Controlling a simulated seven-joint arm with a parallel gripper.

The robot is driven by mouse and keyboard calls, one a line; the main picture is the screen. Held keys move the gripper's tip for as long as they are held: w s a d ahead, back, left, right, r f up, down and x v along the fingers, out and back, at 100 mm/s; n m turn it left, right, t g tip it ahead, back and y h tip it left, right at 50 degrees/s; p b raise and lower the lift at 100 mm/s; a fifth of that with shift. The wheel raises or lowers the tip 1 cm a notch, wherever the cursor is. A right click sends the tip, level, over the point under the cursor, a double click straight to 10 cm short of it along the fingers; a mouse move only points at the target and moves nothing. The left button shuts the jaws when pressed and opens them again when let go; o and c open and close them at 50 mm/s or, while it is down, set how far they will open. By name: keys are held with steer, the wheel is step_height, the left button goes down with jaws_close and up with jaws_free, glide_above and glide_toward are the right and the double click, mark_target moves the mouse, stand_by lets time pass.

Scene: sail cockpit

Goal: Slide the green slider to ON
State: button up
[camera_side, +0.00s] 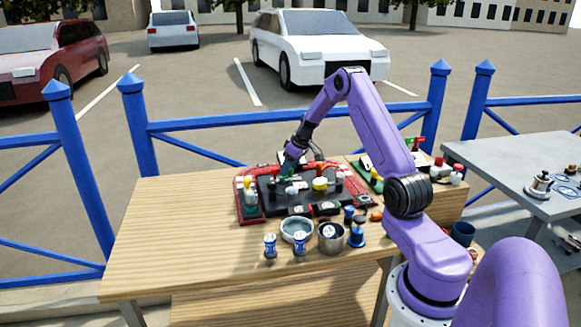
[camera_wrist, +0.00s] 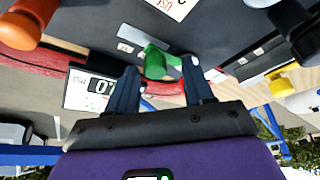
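The green slider (camera_wrist: 156,62) has a knob on a dark panel with a grey plate beside it. In the wrist view it stands between and just beyond the two dark blue fingertips of my gripper (camera_wrist: 162,72). No ON marking is readable, so I cannot tell the slider's position.
Orange (camera_wrist: 20,30) and yellow (camera_wrist: 281,86) knobs stand near the slider in the wrist view. A white card with a black display (camera_wrist: 92,90) lies left of the fingers. Bowls and cups (camera_side: 297,229) stand in front of the panel. The wooden table's left side (camera_side: 170,225) is clear.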

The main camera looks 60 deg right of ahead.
steer(key=v, duration=1.7)
steer(key=shift+r, duration=0.25)
steer(key=s+a+n+g+y, duration=0.1)
steer(key=s+a+n, duration=0.2)
steer(key=a, duration=1.3)
steer(key=s+a+n+g+y, duration=0.1)
steer(key=s+a+n+g, duration=0.15)
steer(key=a, duration=1.35)
steer(key=s+a+n, duration=0.4)
steer(key=s+a, duration=0.5)
steer(key=s, duration=0.4)
steer(key=s+f+n+h, duration=0.1)
steer(key=s+f+n, duration=0.1)
steer(key=s, duration=1)
steer(key=shift+f+n+g+h, duration=0.3)
steer(key=shift+f+n+g, duration=0.15)
steer(key=shift+n, duration=0.1)
